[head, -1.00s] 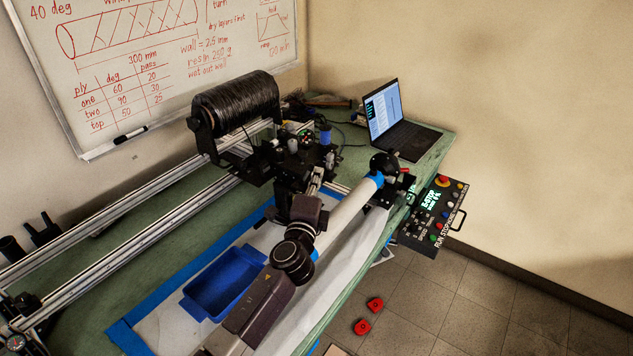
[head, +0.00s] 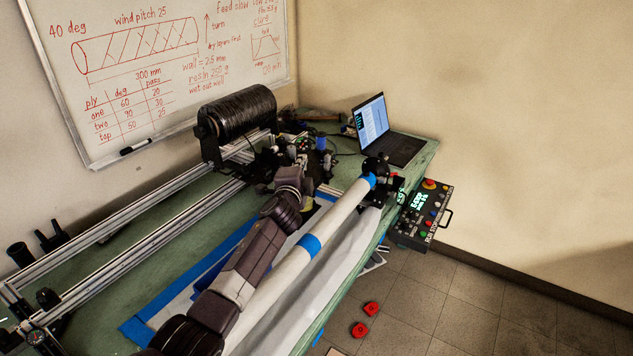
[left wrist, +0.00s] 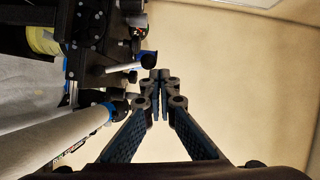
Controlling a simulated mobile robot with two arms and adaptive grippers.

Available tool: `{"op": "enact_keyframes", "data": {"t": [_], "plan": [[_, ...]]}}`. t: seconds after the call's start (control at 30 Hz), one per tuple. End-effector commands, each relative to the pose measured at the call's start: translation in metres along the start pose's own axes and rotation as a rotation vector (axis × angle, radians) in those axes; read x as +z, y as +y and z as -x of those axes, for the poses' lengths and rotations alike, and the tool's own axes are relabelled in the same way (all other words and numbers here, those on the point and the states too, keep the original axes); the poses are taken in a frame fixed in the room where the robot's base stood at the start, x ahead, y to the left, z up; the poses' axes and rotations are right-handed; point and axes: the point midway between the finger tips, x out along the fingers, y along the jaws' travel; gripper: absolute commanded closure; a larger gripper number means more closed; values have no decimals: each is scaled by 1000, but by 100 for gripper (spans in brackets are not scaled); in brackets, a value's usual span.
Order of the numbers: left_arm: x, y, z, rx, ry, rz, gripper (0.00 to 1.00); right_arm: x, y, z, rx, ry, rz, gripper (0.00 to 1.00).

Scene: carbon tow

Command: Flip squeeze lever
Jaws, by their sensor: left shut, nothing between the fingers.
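In the left wrist view, a pale rod with a dark, blue-banded end (left wrist: 125,66) sticks out from the black carriage; it looks like the squeeze lever. In the head view, a blue upright part (head: 322,143) on the carriage (head: 300,155) may be the same lever, but I cannot be sure. My left gripper (left wrist: 159,78) is shut and empty. Its fingertips are just right of the rod end in the wrist view, with no clear contact. In the head view, its fingers blend into the dark carriage parts. My right gripper is not in view.
The white mandrel (head: 284,274) with blue bands runs close along my left arm. A black tow spool (head: 238,113) stands behind the carriage. Metal rails (head: 160,208) cross the green bench (head: 428,157). A laptop (head: 372,120) and control box (head: 425,215) are at the far end.

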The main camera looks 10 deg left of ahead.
Motion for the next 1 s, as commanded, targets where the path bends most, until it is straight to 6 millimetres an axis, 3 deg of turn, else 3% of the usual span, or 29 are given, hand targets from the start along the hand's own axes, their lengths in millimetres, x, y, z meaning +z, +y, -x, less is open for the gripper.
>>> {"op": "enact_keyframes", "data": {"t": [0.2, 0.63, 1.0], "plan": [[9, -3, -4, -2, 0, -2, 100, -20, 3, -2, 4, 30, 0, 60], [14, -3, -7, -1, 1, -2, 100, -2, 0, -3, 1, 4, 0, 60], [14, -4, -6, -1, 0, -2, 100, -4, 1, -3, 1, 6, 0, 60]]}}
